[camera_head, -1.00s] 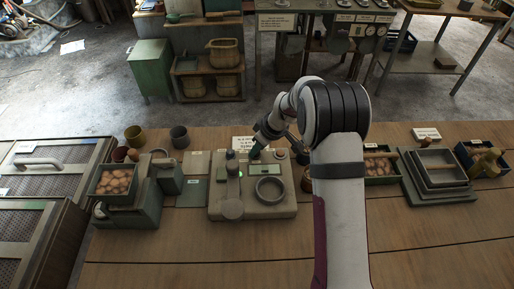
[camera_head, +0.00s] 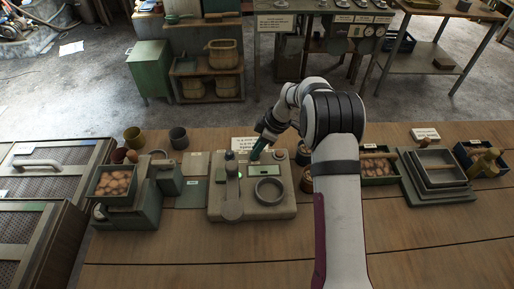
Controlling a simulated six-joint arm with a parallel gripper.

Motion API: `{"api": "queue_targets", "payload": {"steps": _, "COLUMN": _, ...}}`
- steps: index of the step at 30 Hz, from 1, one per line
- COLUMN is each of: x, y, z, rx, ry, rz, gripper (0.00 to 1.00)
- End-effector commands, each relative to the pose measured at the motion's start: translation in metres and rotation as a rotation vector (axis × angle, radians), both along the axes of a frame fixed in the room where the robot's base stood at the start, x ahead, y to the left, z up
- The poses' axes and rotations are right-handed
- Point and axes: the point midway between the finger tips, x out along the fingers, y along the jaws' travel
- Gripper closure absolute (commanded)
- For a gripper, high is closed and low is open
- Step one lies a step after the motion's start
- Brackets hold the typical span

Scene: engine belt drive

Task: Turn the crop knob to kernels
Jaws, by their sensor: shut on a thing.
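A grey-beige tester unit (camera_head: 222,208) stands on the wooden table, with a small display (camera_head: 266,169), a green light, a round ring-shaped cup (camera_head: 269,190) and an upright post with a round arm at its left. My gripper (camera_head: 255,156) reaches down from the upper right to the back middle of the unit's top. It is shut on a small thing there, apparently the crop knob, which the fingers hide. I cannot read the knob's pointer or its labels.
A green machine with a tray of brown lumps (camera_head: 114,183) stands to the left. To the right are a box of produce (camera_head: 379,168) and stacked trays (camera_head: 439,166). The table front is clear.

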Motion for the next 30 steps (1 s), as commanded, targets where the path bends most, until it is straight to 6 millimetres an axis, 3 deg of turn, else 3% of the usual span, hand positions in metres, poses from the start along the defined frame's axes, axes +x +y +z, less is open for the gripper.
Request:
{"api": "queue_targets", "payload": {"steps": 9, "x": -0.001, "y": -0.001, "z": -0.001, "rx": -0.003, "ry": 0.002, "rz": 0.0, "gripper": 1.0}}
{"api": "queue_targets", "payload": {"steps": 10, "x": -0.001, "y": -0.001, "z": -0.001, "rx": -0.003, "ry": 0.002, "rz": 0.0, "gripper": 0.68}}
{"api": "queue_targets", "payload": {"steps": 15, "x": 0.0, "y": -0.001, "z": -0.001, "rx": -0.002, "ry": 0.001, "rz": 0.0, "gripper": 0.42}}
{"api": "queue_targets", "payload": {"steps": 24, "x": 0.0, "y": -0.001, "z": 0.002, "rx": -0.001, "ry": -0.001, "rz": 0.0, "gripper": 0.42}}
{"api": "queue_targets", "payload": {"steps": 27, "x": -0.001, "y": -0.006, "z": 0.014, "rx": 0.001, "ry": -0.002, "rz": -0.002, "gripper": 0.42}}
{"api": "queue_targets", "payload": {"steps": 30, "x": -0.003, "y": -0.016, "z": 0.038, "rx": 0.0, "ry": -0.004, "rz": -0.003, "gripper": 0.42}}
